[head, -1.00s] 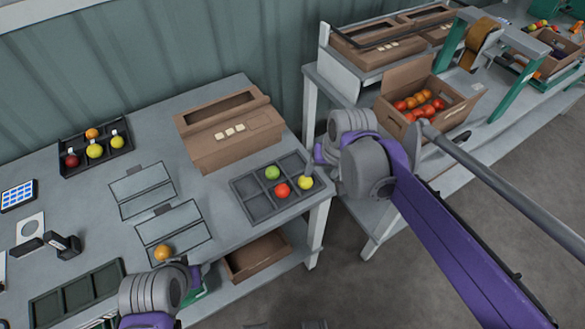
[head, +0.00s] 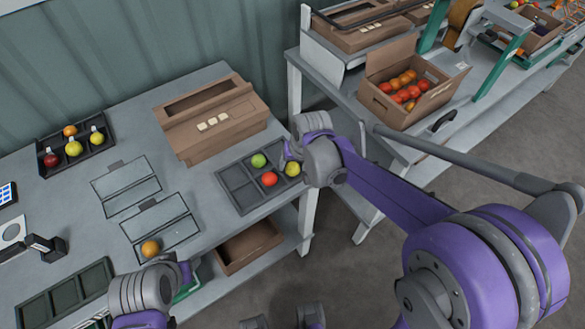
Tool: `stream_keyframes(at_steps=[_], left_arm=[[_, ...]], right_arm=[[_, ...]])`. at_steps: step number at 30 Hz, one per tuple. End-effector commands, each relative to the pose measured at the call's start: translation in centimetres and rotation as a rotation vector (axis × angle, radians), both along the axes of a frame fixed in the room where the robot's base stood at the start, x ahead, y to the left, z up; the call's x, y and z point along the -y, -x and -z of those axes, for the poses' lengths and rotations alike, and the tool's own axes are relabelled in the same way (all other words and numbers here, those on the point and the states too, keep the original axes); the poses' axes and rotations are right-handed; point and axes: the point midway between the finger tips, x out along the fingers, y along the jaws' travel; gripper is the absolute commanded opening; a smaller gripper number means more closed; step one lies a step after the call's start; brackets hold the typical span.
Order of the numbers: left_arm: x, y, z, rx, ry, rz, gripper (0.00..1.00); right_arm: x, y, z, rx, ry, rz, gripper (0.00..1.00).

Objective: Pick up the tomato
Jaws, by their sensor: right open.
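A grey compartment tray (head: 237,193) on the table holds a green tomato (head: 258,160), a red tomato (head: 269,179) and a yellow tomato (head: 292,169) in separate compartments. My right gripper (head: 287,158) is open at the tray's right end, just above or beside the yellow tomato; whether it touches is unclear. The wrist hides part of that end. An orange tomato (head: 150,248) lies on an outlined panel at the table's front. My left gripper (head: 188,272) is low in the picture, right of the orange tomato and apart from it; its jaws are mostly hidden.
A dark tray (head: 50,176) at the left holds several fruits. A cardboard box (head: 205,125) stands behind the grey tray. A carton (head: 425,108) of tomatoes sits on the right bench. An empty dark green tray (head: 60,303) and a scanner (head: 45,247) are at front left.

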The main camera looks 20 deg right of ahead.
Motion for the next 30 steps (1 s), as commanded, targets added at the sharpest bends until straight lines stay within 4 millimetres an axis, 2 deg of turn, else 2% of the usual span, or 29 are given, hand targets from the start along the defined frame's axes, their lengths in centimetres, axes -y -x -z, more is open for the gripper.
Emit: stream_keyframes(at_steps=[3, 9, 16, 25, 30], left_arm=[[0.0, 0.0, 0.1, 0.0, 0.0, 0.0, 0.5], [0.0, 0.0, 0.1, 0.0, 0.0, 0.0, 0.5], [0.0, 0.0, 0.1, 0.0, 0.0, 0.0, 0.5], [0.0, 0.0, 0.0, 0.0, 0.0, 0.0, 0.5], [0.0, 0.0, -0.2, 0.001, 0.0, 0.0, 0.5]], right_arm=[[-0.1, -0.2, 0.6, 0.0, 0.0, 0.0, 0.69], [-0.1, -0.1, 0.6, 0.0, 0.0, -0.001, 0.69], [-0.1, -0.2, 0.6, 0.0, 0.0, -0.001, 0.27], [-0.1, -0.1, 0.5, 0.0, 0.0, -0.001, 0.27], [-0.1, -0.2, -1.4, 0.0, 0.0, -0.001, 0.27]])
